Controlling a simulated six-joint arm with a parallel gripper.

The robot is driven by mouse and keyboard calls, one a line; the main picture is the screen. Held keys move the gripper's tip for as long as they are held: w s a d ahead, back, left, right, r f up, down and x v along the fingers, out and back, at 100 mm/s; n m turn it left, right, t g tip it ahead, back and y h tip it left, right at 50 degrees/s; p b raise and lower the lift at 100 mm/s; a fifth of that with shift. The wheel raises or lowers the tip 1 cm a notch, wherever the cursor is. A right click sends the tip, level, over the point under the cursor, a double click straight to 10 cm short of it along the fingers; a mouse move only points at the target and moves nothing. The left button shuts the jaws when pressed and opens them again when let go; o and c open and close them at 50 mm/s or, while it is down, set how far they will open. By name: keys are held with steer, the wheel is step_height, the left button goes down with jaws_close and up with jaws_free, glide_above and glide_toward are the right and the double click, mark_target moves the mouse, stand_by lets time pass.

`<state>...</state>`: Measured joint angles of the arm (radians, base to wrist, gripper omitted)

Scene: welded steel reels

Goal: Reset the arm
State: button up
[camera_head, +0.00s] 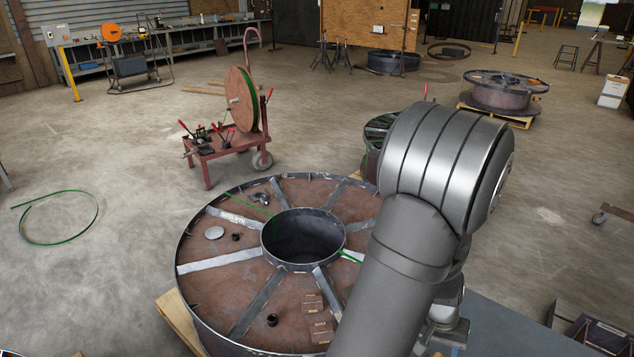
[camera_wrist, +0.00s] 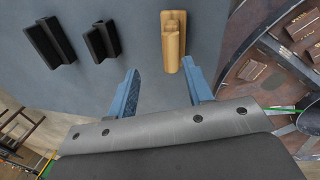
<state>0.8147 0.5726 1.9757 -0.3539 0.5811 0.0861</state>
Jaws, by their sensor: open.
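In the wrist view my gripper (camera_wrist: 160,72) is open, with its two blue fingers apart and nothing held between them. A tan, grooved block (camera_wrist: 173,40) stands on a blue-grey surface (camera_wrist: 135,15) beyond the fingertips, close to the right finger. Two black grooved blocks stand to its left, a larger one (camera_wrist: 50,42) and a smaller one (camera_wrist: 103,40). In the head view my arm fills the right of the centre and hides my gripper.
A large steel reel (camera_head: 222,262) lies flat beside my arm, with small blocks (camera_head: 312,301) and loose parts on it. A red cart (camera_head: 228,150) with a wooden disc stands behind it. A green strap loop (camera_head: 60,242) lies at left. Open floor (camera_head: 110,160) surrounds these.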

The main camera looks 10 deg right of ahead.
steer(key=w+a+f+n, duration=0.1)
steer(key=w+a+n, duration=0.1)
steer(key=w+a, duration=0.7)
steer(key=w, duration=0.3)
steer(key=shift+w+a+f+n, duration=0.2)
steer(key=shift+w+a+n, duration=0.1)
steer(key=shift+n, duration=0.1)
steer(key=o, duration=1.2)
steer(key=shift+c, duration=0.2)
step_height(320, 180, up, 8)
steer(key=f+m+t+y, duration=0.1)
steer(key=m+y, duration=0.1)
steer(key=m, duration=0.3)
glide_above(439, 353)
steer(key=s+a, duration=0.2)
steer(key=s, duration=0.1)
steer(key=f, duration=0.9)
steer(key=shift+w+a+f, duration=0.15)
steer(key=shift+w+f, duration=0.05)
step_height(439, 353, up, 10)
